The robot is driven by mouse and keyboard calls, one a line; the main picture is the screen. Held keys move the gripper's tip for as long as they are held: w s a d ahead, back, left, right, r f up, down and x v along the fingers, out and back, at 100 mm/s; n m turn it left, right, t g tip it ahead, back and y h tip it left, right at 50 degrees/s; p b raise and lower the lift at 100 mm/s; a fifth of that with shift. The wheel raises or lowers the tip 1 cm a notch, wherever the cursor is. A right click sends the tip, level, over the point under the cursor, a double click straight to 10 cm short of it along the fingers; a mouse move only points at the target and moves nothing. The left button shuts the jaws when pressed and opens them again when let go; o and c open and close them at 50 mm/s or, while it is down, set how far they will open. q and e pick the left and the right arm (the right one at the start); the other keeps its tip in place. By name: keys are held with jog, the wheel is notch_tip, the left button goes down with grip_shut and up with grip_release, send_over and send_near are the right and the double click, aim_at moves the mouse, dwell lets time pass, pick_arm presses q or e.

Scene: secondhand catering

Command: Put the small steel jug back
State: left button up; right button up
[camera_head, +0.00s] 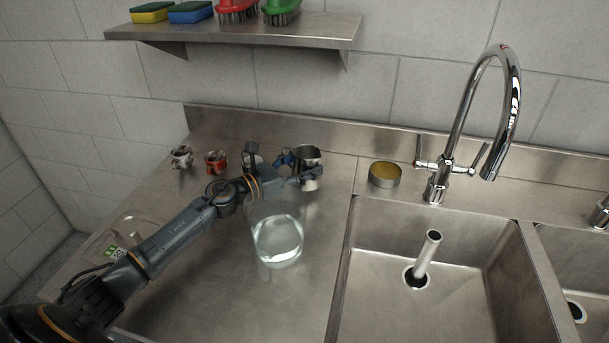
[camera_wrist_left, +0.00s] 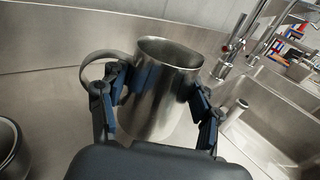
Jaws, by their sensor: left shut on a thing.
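The small steel jug (camera_head: 308,157) is at the back of the steel drainboard, left of the sink. My left gripper (camera_head: 299,172) is shut on it. In the left wrist view the jug (camera_wrist_left: 165,88) looks roughly upright, with its handle at the left, and the dark fingers of my left gripper (camera_wrist_left: 160,103) press on both sides of its body. Its base is largely hidden, so I cannot tell if it touches the counter. My right gripper is not in view.
A clear vessel of water (camera_head: 277,240) stands in front of my left forearm. Small pots, one red (camera_head: 216,162) and one pale (camera_head: 181,157), stand at the back left. A round tin (camera_head: 384,175) sits by the tap (camera_head: 436,190). The sink (camera_head: 430,270) lies right.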

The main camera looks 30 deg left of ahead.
pick_arm(q)
jog(key=shift+f, duration=1.25)
jog(key=shift+f, duration=0.1)
jog(key=o, duration=1.4)
jog(key=shift+o, duration=0.2)
